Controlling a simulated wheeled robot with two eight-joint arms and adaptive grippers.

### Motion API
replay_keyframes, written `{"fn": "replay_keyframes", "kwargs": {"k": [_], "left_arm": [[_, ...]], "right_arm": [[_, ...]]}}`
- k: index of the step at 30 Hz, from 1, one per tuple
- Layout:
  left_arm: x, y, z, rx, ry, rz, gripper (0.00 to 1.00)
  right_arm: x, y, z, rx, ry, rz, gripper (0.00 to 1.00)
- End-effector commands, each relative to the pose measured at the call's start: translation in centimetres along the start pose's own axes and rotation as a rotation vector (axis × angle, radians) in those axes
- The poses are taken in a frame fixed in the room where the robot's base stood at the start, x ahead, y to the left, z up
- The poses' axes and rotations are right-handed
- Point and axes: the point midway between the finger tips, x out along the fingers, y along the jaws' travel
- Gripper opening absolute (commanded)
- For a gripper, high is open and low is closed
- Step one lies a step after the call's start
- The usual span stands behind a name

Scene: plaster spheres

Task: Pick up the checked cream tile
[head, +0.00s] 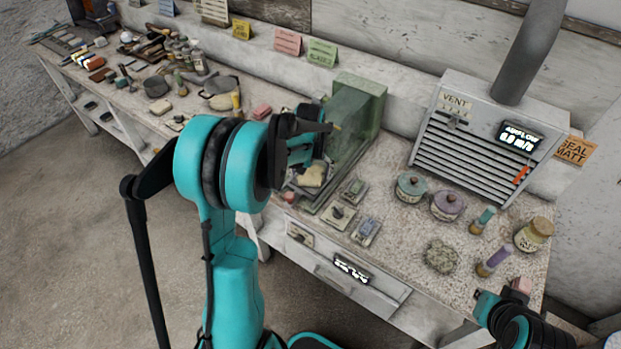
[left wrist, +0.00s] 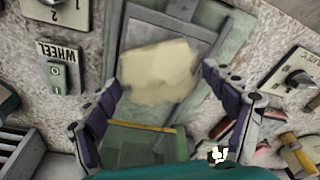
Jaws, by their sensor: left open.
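A cream slab with an irregular outline (left wrist: 160,72) lies on a grey-green bed in the left wrist view. It also shows in the head view (head: 312,175), partly behind my left gripper. No check pattern is clear on it, so I cannot tell whether it is the checked tile. My left gripper (head: 316,142) is open above the slab. In the left wrist view its two fingers (left wrist: 162,80) stand on either side of the slab, with nothing held. My right gripper (head: 503,305) is at the lower right of the head view; its jaws are not clear.
A green guard (head: 355,115) rises close behind my left gripper. Switch plates (head: 367,231) lie in front, and lidded pots (head: 411,186), jars and a vent box (head: 468,135) stand to the right. Another pale piece (head: 160,107) lies on the crowded left bench.

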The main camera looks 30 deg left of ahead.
Motion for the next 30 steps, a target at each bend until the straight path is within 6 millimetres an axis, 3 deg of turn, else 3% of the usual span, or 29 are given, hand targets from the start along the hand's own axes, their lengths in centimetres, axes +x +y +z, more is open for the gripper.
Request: {"fn": "replay_keyframes", "kwargs": {"k": [2, 3, 9, 12, 22, 30], "left_arm": [[-0.1, 0.0, 0.0, 0.000, 0.000, 0.000, 0.84], [-0.1, 0.0, 0.0, 0.000, 0.000, 0.000, 0.79], [-0.1, 0.0, 0.0, 0.000, 0.000, 0.000, 0.26], [-0.1, 0.0, 0.0, 0.000, 0.000, 0.000, 0.18], [-0.8, 0.0, -0.1, 0.000, 0.000, 0.000, 0.17], [-4.9, 0.5, -0.7, 0.003, 0.000, 0.001, 0.17]], "right_arm": [[-0.1, 0.0, -0.1, 0.000, 0.000, 0.000, 0.00], [-0.1, 0.0, -0.1, 0.000, 0.000, 0.000, 0.00], [-0.1, 0.0, -0.1, 0.000, 0.000, 0.000, 0.00], [-0.1, 0.0, -0.1, 0.000, 0.000, 0.000, 0.00], [-0.4, 0.0, -0.3, 0.000, 0.000, 0.000, 0.00], [-1.9, 0.0, -1.4, 0.000, 0.000, 0.000, 0.00]]}}
